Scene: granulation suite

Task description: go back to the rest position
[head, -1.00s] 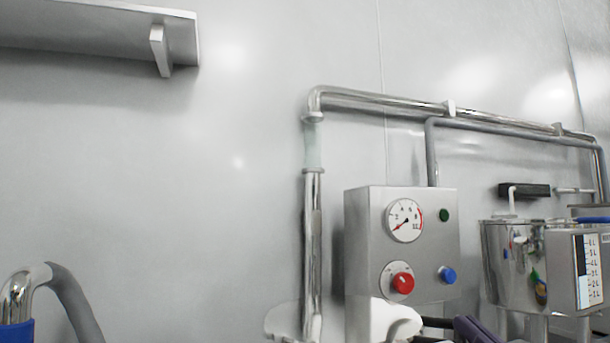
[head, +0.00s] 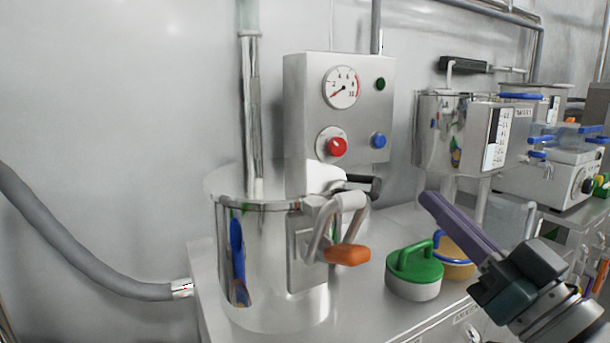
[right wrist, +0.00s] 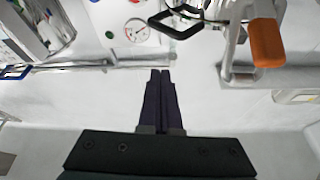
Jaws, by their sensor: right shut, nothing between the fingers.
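My right gripper (head: 428,200) reaches in from the lower right of the head view, with its dark purple fingers pointing up and left. In the right wrist view my right gripper (right wrist: 160,72) has its two fingers together with nothing between them. It is apart from the vessel and the control box in the head view. My left gripper is not in the head view.
A steel vessel (head: 262,285) with an orange-tipped handle (head: 347,255) stands left of the gripper. A control box (head: 300,90) with a gauge is behind it. A green-topped weight-like lid (head: 415,270) and a yellow one (head: 455,262) sit on the bench near the gripper.

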